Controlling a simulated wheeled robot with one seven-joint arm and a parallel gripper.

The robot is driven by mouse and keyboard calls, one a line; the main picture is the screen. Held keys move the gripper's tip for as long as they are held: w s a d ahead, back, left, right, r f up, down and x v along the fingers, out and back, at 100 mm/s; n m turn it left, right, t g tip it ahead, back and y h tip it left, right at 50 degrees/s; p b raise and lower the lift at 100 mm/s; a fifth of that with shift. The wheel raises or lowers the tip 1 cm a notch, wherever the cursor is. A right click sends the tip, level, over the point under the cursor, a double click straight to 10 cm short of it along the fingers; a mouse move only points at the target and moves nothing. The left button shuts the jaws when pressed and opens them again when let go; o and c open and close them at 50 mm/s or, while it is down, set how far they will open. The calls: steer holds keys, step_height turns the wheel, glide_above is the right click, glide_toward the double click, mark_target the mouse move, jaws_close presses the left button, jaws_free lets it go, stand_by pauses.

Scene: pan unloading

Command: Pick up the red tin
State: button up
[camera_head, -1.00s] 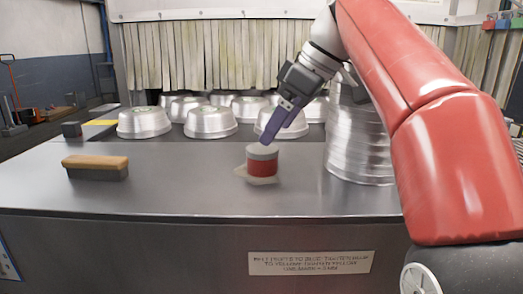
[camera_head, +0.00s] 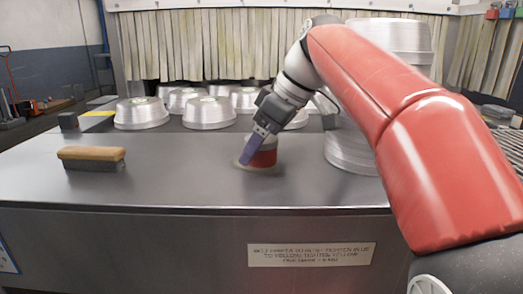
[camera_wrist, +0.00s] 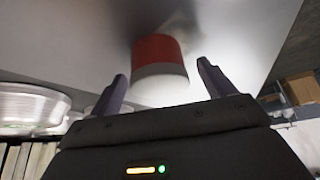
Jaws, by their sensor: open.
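The red tin (camera_head: 265,156) stands on the grey metal table, on a pale patch, with a grey upper band. In the head view my gripper (camera_head: 249,152) reaches down in front of it, and its purple fingers hide the tin's left side and part of its top. In the wrist view the red tin (camera_wrist: 160,62) lies ahead of and between the two fingers of my gripper (camera_wrist: 163,85). The fingers are spread apart, with room on both sides of the tin, and do not appear to touch it.
A wooden-handled brush (camera_head: 92,157) lies at the left of the table (camera_head: 180,185). Several upturned silver pans (camera_head: 141,113) stand behind, before a strip curtain (camera_head: 190,45). A tall pan stack (camera_head: 350,150) stands right of the tin, partly behind my arm. The table between brush and tin is clear.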

steer(key=c, duration=1.1)
steer(key=shift+r, duration=0.1)
steer(key=shift+c, duration=0.2)
